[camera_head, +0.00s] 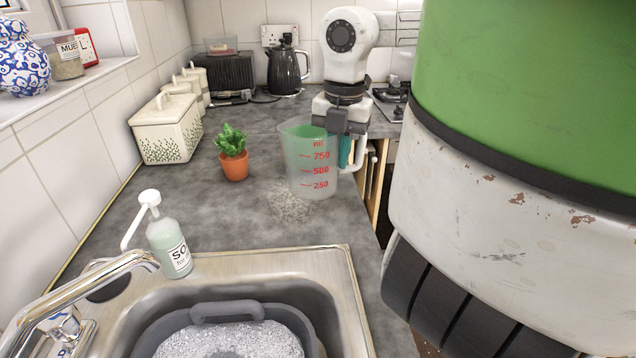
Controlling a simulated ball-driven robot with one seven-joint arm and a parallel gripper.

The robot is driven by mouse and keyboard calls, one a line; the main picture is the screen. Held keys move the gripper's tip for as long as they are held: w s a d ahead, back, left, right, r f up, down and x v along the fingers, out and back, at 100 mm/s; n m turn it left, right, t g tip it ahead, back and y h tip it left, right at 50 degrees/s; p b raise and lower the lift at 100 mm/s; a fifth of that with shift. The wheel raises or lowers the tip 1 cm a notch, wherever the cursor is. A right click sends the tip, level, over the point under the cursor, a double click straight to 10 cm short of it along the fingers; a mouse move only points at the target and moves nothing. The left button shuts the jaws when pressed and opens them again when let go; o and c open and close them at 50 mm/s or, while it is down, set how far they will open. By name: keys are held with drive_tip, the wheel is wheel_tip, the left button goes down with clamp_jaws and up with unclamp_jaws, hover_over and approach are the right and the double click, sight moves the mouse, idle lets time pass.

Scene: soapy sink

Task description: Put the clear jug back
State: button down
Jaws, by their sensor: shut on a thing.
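The clear jug (312,165) with red 250, 500 and 750 markings is upright at the right part of the grey counter, behind the sink. My gripper (342,128) is above its right side, shut on the jug near the rim and handle. The fingertips are partly hidden by the jug and the gripper body. The jug's base is at or very close to the counter; I cannot tell if it touches. A pale speckled patch (290,204) lies on the counter just in front of the jug.
A potted plant (233,155) stands left of the jug. A soap bottle (169,245) stands by the sink (335,268), which holds a grey basin (165,322) of suds. A kettle (285,68), toaster (224,75) and white bread bin (166,130) stand behind. The counter's right edge is close.

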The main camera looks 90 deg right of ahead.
sight(319, 183)
drive_tip(key=w+f, duration=0.1)
drive_tip(key=f, duration=0.1)
drive_tip(key=w+d+f, duration=0.1)
drive_tip(key=w+f, duration=0.1)
drive_tip(key=shift+d, duration=0.1)
drive_tip(key=f, duration=0.3)
drive_tip(key=shift+w+p, duration=0.25)
drive_tip(key=shift+p, duration=0.05)
drive_tip(key=shift+f, duration=0.3)
drive_tip(key=shift+f, duration=0.1)
drive_tip(key=shift+f, duration=0.1)
drive_tip(key=c, duration=1.2)
unclamp_jaws()
drive_tip(key=r, duration=1.2)
drive_tip(key=shift+s+r, duration=0.2)
drive_tip(key=shift+s, duration=0.05)
